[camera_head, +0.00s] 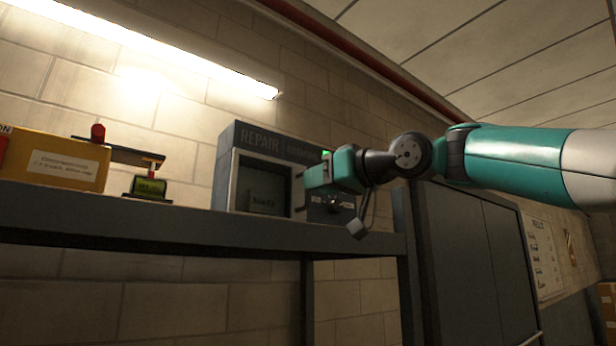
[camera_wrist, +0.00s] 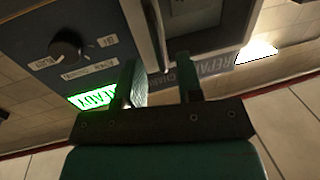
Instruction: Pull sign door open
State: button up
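The door (camera_head: 236,184) is the windowed front of a grey box under a "REPAIR" sign (camera_head: 260,140), and it looks shut. A small dark label shows behind its glass. In the wrist view the pale door frame (camera_wrist: 142,32) is at the top, with a slim metal handle (camera_wrist: 158,38) along its edge. My gripper (camera_wrist: 160,84) is open, with one finger on each side of the handle's near end. The gap on both sides looks clear, and contact is not visible. In the head view my gripper (camera_head: 303,192) is in front of the door's right edge.
A control panel with a black knob (camera_wrist: 66,47) and a green lit display (camera_wrist: 92,96) is beside the door. The box stands on a dark shelf (camera_head: 150,219). A yellow box (camera_head: 55,160) and a small green-screened device (camera_head: 149,187) sit left. A tall dark cabinet (camera_head: 465,260) stands right.

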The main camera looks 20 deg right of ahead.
aim_at(309, 201)
jog(key=shift+p+x, duration=0.5)
jog(key=shift+x, duration=1.25)
grip_shut()
jog(key=shift+d, duration=0.15)
